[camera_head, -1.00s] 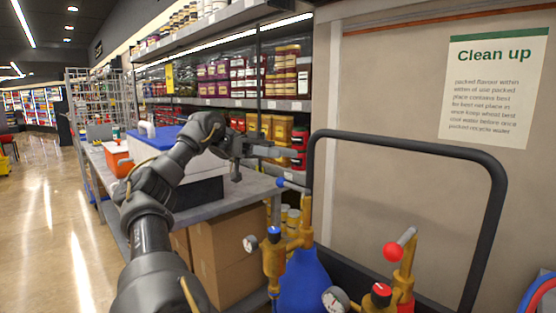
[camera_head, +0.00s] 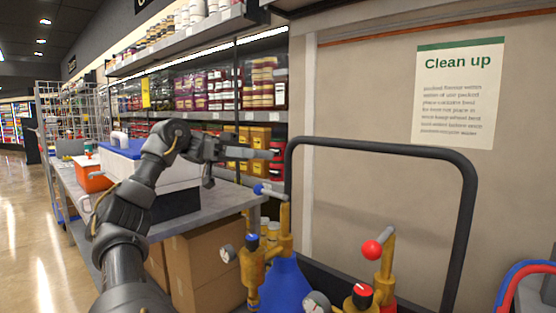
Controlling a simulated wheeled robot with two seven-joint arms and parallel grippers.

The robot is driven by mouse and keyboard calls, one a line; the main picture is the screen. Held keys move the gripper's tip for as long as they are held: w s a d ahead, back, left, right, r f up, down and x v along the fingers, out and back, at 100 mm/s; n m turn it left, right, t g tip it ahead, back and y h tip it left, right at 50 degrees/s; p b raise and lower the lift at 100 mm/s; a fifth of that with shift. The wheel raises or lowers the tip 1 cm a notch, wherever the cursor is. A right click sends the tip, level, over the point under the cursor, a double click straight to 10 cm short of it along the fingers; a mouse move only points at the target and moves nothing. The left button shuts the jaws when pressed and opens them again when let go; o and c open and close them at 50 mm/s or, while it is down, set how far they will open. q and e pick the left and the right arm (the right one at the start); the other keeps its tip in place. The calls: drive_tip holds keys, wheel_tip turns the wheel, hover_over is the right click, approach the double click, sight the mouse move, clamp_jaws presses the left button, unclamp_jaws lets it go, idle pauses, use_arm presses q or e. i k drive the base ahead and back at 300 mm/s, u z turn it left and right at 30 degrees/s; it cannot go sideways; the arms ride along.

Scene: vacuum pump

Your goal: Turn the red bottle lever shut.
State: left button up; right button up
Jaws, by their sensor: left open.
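The red bottle's lever is a short grey bar with a red ball knob (camera_head: 372,250) on a brass valve (camera_head: 386,270) at the lower right. The red bottle itself is mostly cut off by the bottom edge. A second lever with a blue knob (camera_head: 258,189) sits on the brass valve of the blue bottle (camera_head: 284,280). My left gripper (camera_head: 240,167) is open and empty, up and left of the red knob and just above and left of the blue one. It is clearly apart from the red lever. My right gripper is out of view.
A black tubular frame (camera_head: 470,170) arches behind the valves. A grey table (camera_head: 225,205) with a blue-lidded cooler (camera_head: 125,150) stands behind my left arm. A red and blue tube (camera_head: 520,275) curves at the far right.

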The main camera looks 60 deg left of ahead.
sight(371, 249)
drive_tip(key=k, duration=2)
